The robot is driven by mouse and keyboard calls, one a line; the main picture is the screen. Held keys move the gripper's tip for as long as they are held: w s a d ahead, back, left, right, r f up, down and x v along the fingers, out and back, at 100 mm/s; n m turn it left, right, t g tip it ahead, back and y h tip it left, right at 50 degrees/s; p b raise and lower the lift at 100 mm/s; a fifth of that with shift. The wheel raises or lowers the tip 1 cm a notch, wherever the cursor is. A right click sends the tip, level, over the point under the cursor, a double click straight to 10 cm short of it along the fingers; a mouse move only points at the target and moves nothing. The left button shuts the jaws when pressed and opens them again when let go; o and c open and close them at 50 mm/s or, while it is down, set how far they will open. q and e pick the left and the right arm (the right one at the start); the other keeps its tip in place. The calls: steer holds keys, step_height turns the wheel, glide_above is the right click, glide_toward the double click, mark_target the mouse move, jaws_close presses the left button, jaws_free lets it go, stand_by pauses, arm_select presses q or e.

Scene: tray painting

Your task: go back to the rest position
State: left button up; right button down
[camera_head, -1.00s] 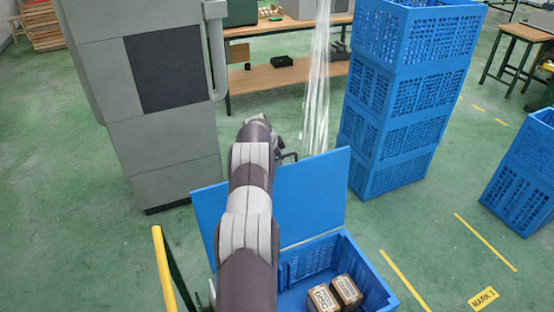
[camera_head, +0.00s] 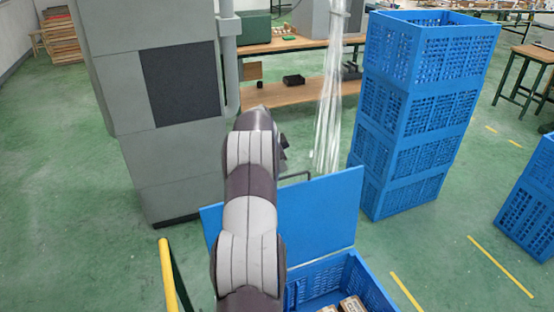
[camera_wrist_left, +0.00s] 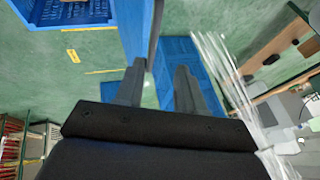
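My left arm rises through the middle of the head view, in front of the open blue crate. Its gripper is mostly hidden there behind the arm. In the left wrist view, the two fingers of my left gripper (camera_wrist_left: 160,72) stand apart with nothing held between them. Blue crate parts and green floor show beyond them. My right arm and gripper are not in view.
A blue crate (camera_head: 368,290) with a raised lid panel (camera_head: 325,207) stands close at the bottom, with small brown cartons (camera_head: 351,304) inside. Stacked blue crates (camera_head: 412,130) stand right, a grey cabinet (camera_head: 125,60) left. A yellow rail (camera_head: 168,275) is bottom left.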

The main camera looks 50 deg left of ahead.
arm_select(q)
steer(key=shift+v, duration=1.2)
steer(key=shift+w+a+r, duration=0.1)
steer(key=shift+w, duration=0.05)
steer(key=s+d+f+n+g, duration=0.1)
steer(key=s+d+f+n, duration=0.15)
steer(key=d, duration=0.25)
steer(key=s+d+f+n+g+h, duration=0.1)
steer(key=d+f+n, duration=0.1)
steer(key=d+n, duration=0.3)
steer(key=s+d+f+n+g, duration=0.1)
steer(key=s+d+f+n, duration=0.15)
steer(key=d, duration=0.35)
steer(key=s+d+r+m, duration=0.1)
steer(key=s+d, duration=0.3)
steer(key=d, duration=0.5)
steer(key=s+d+m, duration=0.2)
steer(key=s+d, duration=0.2)
steer(key=d, duration=0.5)
steer(key=s+d+r+m+g, duration=0.1)
steer(key=s+d, duration=0.3)
steer(key=d, duration=0.5)
steer(key=shift+s+r+m+h+p, duration=0.3)
steer(key=shift+r+m+p, duration=0.1)
steer(key=shift+m, duration=0.4)
